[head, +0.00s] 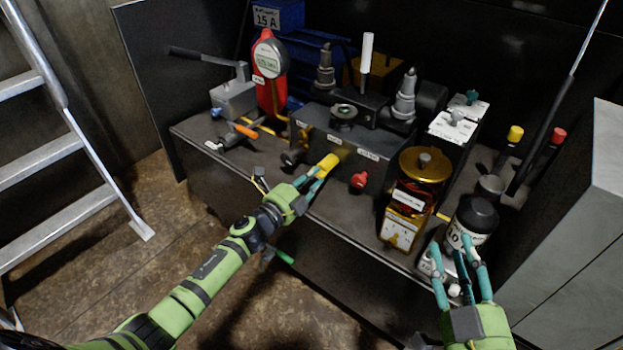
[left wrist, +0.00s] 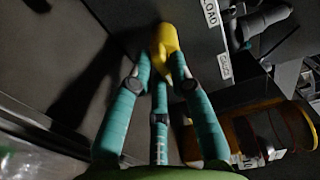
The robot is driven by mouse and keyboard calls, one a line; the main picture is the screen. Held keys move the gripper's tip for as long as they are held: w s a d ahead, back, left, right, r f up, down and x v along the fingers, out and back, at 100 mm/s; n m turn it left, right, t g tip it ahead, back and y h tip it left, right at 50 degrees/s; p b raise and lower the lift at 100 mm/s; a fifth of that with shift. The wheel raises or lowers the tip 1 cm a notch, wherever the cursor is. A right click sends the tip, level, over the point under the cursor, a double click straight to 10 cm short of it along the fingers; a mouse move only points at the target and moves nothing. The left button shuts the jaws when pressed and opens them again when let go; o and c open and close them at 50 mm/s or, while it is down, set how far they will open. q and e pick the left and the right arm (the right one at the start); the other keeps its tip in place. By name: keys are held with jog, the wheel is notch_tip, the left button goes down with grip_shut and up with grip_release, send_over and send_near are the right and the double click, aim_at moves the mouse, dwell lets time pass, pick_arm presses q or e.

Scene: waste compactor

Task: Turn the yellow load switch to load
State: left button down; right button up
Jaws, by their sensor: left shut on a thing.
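The yellow load switch (head: 327,163) sits on the front face of a dark machine block (head: 385,181), left of a red knob (head: 359,180). My left gripper (head: 318,174) reaches it from the lower left and is shut on it. In the left wrist view the yellow switch (left wrist: 166,42) lies between the teal fingertips of my left gripper (left wrist: 160,72). A label reading LOAD (left wrist: 211,12) shows beside it. My right gripper (head: 461,250) is at the lower right with its fingers spread, in front of a black-capped jar (head: 473,222).
An amber cylinder with a gold top (head: 423,165) stands right of the block. A red gauge (head: 269,66) and a grey lever unit (head: 234,98) are at the left of the bench. A ladder (head: 62,100) stands at far left, a grey cabinet (head: 570,230) at right.

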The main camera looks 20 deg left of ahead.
pick_arm(q)
jog(key=c, duration=1.1)
grip_release()
jog(key=v, duration=1.2)
jog(key=shift+r, duration=0.1)
